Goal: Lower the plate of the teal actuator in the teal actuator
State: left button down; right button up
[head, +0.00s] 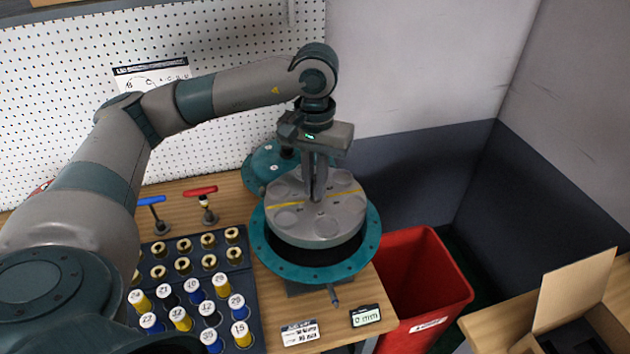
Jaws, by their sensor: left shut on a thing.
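The teal actuator (365,262) stands on the wooden bench with its wide bolted rim facing up. The grey round plate (343,208), with shallow round recesses and a yellow line across its top, sits over the middle of the actuator, its top above the teal rim. A black band shows between the plate's side and the rim. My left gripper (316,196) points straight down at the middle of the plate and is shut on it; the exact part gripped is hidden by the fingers. My right gripper is not in view.
A teal cover (262,168) lies behind the actuator. A dark rack (247,290) with yellow, blue and dark numbered pieces stands to the left, near red-handled (201,191) and blue-handled (152,201) tools. A red bin (425,275) and an open cardboard box (572,300) are at right.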

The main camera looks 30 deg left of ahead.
aim_at(315, 207)
pick_arm(q)
jog(key=shift+f, duration=0.1)
jog(key=shift+f, duration=1.25)
jog(key=shift+f+b, duration=0.35)
jog(key=shift+f, duration=1.7)
jog(key=shift+f+b, duration=0.1)
jog(key=shift+b, duration=0.55)
jog(key=shift+b, duration=0.6)
jog(key=shift+f+b, duration=1.55)
jog(key=shift+b, duration=0.05)
